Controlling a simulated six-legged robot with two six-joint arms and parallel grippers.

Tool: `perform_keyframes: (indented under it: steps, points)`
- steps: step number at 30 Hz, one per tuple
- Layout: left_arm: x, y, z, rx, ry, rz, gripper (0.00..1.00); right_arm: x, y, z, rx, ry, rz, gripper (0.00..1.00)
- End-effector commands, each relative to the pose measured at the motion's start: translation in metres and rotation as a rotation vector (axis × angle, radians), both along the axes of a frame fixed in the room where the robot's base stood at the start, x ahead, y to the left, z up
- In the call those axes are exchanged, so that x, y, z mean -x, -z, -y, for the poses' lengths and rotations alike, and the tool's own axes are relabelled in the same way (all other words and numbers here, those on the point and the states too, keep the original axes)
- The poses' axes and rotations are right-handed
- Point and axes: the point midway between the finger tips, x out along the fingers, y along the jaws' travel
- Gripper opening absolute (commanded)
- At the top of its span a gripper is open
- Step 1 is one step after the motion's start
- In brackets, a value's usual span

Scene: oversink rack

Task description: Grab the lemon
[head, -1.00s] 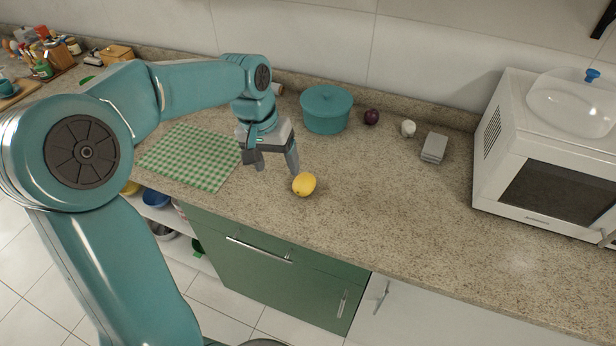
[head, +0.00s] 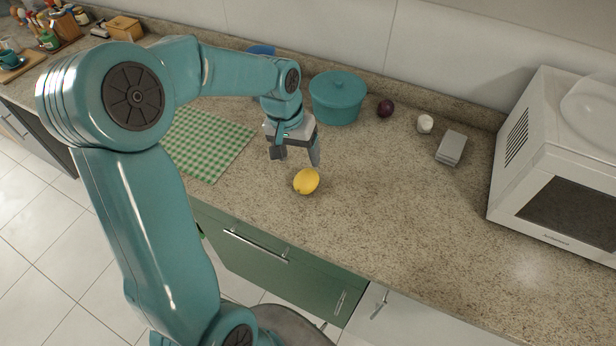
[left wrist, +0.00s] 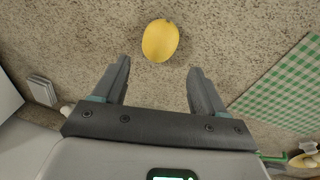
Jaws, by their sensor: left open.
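The yellow lemon (head: 306,181) lies on the speckled stone counter near its front edge. In the left wrist view the lemon (left wrist: 160,40) lies beyond the fingertips, roughly in line with the gap between them. My left gripper (head: 297,160) is open and empty, above the counter and just behind the lemon in the head view. In the left wrist view its two fingers (left wrist: 157,75) stand apart with bare counter between them. The lemon is not between the fingers. My right gripper is in neither view.
A green checked cloth (head: 205,142) lies left of the gripper. A teal lidded pot (head: 337,100), a dark purple round item (head: 385,108), a small white item (head: 425,123) and a grey block (head: 451,147) stand behind. A white microwave (head: 560,170) is at right. Counter right of the lemon is clear.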

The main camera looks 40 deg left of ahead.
Motion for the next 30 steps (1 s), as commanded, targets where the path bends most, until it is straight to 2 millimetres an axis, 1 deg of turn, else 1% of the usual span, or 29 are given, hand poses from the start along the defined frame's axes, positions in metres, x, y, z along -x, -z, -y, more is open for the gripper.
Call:
perform_keyframes:
  steps: [1, 3, 6, 12, 16, 19, 22, 28, 29, 30]
  points:
    - [-0.001, 0.012, 0.002, 0.002, 0.001, -0.006, 0.72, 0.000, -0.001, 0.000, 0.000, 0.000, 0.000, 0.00]
    - [-0.002, 0.026, 0.003, 0.002, 0.002, -0.004, 0.72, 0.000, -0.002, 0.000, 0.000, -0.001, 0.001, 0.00]
    - [-0.005, 0.039, 0.004, 0.001, 0.001, -0.003, 0.72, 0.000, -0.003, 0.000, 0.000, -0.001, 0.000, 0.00]
    - [-0.009, 0.053, 0.005, 0.001, 0.001, -0.003, 0.72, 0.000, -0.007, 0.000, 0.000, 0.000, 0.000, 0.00]
    - [-0.013, 0.074, 0.008, 0.002, 0.003, -0.005, 0.72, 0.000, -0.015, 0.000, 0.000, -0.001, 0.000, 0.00]
    - [-0.016, 0.089, 0.008, 0.002, 0.001, -0.002, 0.72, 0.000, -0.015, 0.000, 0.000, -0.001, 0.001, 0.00]
    - [-0.018, 0.096, 0.008, 0.001, 0.001, 0.001, 0.72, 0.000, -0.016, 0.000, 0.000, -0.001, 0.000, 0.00]
    - [-0.019, 0.097, 0.009, 0.000, 0.001, 0.001, 0.72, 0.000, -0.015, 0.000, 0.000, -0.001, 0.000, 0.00]
    - [-0.019, 0.097, 0.008, 0.000, 0.001, 0.001, 0.68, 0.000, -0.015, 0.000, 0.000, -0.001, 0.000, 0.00]
    - [-0.019, 0.097, 0.008, 0.000, 0.001, 0.001, 0.55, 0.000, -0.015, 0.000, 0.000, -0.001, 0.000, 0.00]
